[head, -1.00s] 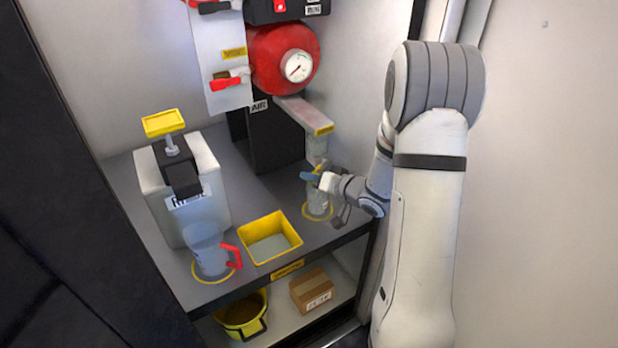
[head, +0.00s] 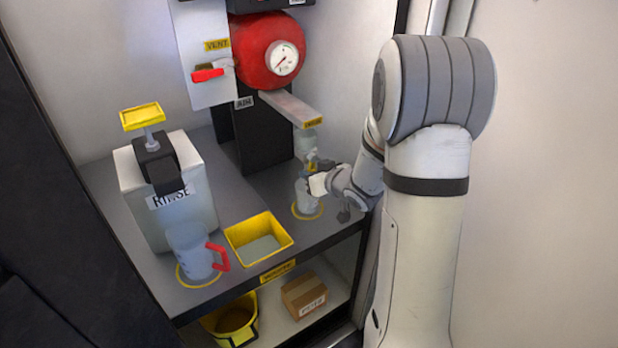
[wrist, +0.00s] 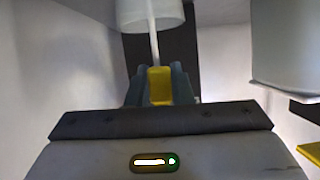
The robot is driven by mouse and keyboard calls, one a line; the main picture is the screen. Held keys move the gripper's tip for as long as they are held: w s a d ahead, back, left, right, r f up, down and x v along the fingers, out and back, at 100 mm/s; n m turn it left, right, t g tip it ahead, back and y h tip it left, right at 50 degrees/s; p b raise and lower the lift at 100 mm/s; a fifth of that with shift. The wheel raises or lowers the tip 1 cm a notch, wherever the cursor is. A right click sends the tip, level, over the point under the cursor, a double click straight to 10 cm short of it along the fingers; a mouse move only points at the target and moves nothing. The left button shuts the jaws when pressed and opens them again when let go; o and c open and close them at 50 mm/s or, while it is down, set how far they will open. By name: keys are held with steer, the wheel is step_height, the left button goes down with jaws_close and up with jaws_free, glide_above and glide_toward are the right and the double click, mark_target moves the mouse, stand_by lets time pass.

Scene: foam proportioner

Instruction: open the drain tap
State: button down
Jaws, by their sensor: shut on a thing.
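The drain tap's yellow handle (wrist: 159,86) is between the dark fingers of my gripper (wrist: 158,76) in the wrist view. The fingers are shut on it. A thin pale vertical strip (wrist: 153,40) runs from a pale cylinder (wrist: 150,14) down to behind the handle; I cannot tell whether it is a stem or liquid. In the head view my gripper (head: 311,166) is at the foot of a clear cylinder (head: 306,143), under a grey bracket (head: 290,107). A clear vessel (head: 307,196) stands below it in a yellow ring. My gripper partly hides the tap there.
A clear jug (head: 190,250) with a red handle, a yellow tray (head: 232,239) and a rinse canister (head: 180,205) stand on the grey shelf to the left. A red tank (head: 262,52) with a gauge is above. A yellow bucket (head: 232,320) and a box (head: 303,296) are below.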

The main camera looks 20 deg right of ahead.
steer(key=shift+r, duration=0.2)
steer(key=c, duration=1.3)
jaws_free()
steer(key=shift+f, duration=0.1)
steer(key=shift+s, duration=0.1)
steer(key=p+v, duration=0.1)
steer(key=v, duration=0.6)
steer(key=shift+s+d+p, duration=0.15)
steer(key=shift+s+p, duration=0.15)
steer(key=shift+p, duration=0.05)
